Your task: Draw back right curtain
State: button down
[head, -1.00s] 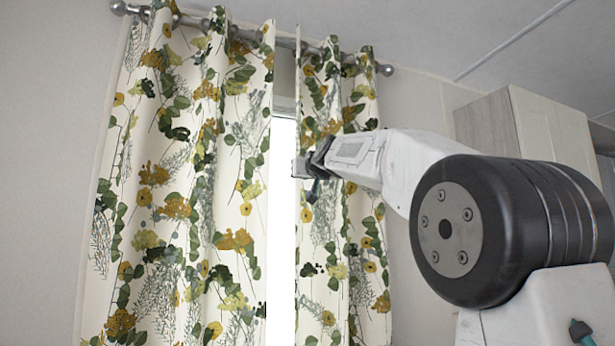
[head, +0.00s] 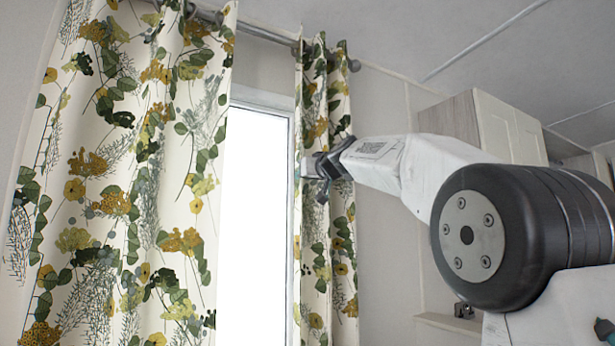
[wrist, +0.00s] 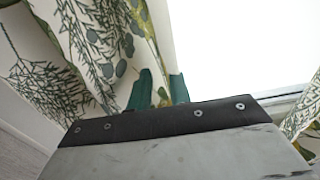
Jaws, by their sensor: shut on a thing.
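The right curtain (head: 318,250) is cream with a green and yellow leaf print. It hangs from the rod, bunched into a narrow strip at the right end of the window. My gripper (head: 310,168) is at the curtain's left edge, about midway up the visible cloth, shut on it. In the wrist view the green fingertips (wrist: 160,90) are close together, with the curtain cloth (wrist: 95,45) at and beside them. The exact pinch is partly hidden by the gripper body.
The left curtain (head: 130,180) hangs wide on the left. Between the curtains, the bright window (head: 258,220) is uncovered. The metal rod (head: 280,37) ends in a knob just right of the right curtain. A wall cupboard (head: 490,125) is behind my arm at right.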

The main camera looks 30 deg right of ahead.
jog(key=c, duration=1.3)
grip_release()
jog(key=s, duration=0.7)
jog(key=shift+s+d, duration=0.15)
jog(key=shift+s, duration=0.25)
